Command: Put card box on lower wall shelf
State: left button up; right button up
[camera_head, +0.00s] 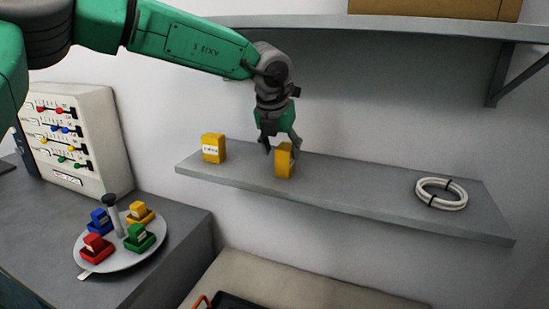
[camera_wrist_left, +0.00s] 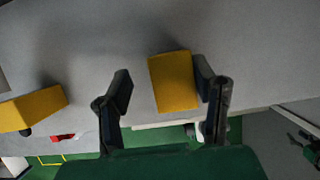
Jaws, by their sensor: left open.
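A yellow card box (camera_head: 284,161) stands upright on the lower wall shelf (camera_head: 345,190), left of its middle. My left gripper (camera_head: 279,146) is directly above and around it, with its fingers pointing down. In the left wrist view the card box (camera_wrist_left: 173,81) lies between the open fingers of the gripper (camera_wrist_left: 160,100), close to the right finger and clear of the left one. A second yellow box (camera_head: 213,148) with a white label stands farther left on the same shelf; it also shows in the left wrist view (camera_wrist_left: 33,108). My right gripper is out of view.
A coiled white cable (camera_head: 441,194) lies at the shelf's right end. An upper shelf (camera_head: 380,27) carries a large brown box (camera_head: 435,8). A round tray (camera_head: 95,263) with coloured blocks and a panel (camera_head: 88,135) stand at left. The shelf between box and cable is clear.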

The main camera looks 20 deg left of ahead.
aim_at(283, 161)
pick_arm(q)
jog(key=s+b, duration=0.4)
jog(key=s, duration=0.8)
jog(key=s+a+f+m+y, duration=0.25)
jog(key=f+m, duration=0.65)
jog(key=f, duration=0.5)
jog(key=s+a+f+m+y, duration=0.2)
jog(key=s+f+m, duration=0.2)
jog(key=f+m, duration=0.75)
jog(key=s+f+m+g+h, duration=0.1)
jog(key=s+f+m, duration=0.4)
jog(key=s, duration=0.3)
jog(key=s+d+f+m+g+h, duration=0.1)
jog(key=s+f+m+h, duration=0.1)
jog(key=s+f+m, duration=0.3)
jog(key=s+f+m+g+h, duration=0.1)
jog(key=s+f+m, duration=0.5)
jog(key=s, duration=0.6)
jog(key=shift+s+d+f+g, duration=0.15)
jog(key=shift+f+g, duration=0.2)
jog(key=shift+g, duration=0.05)
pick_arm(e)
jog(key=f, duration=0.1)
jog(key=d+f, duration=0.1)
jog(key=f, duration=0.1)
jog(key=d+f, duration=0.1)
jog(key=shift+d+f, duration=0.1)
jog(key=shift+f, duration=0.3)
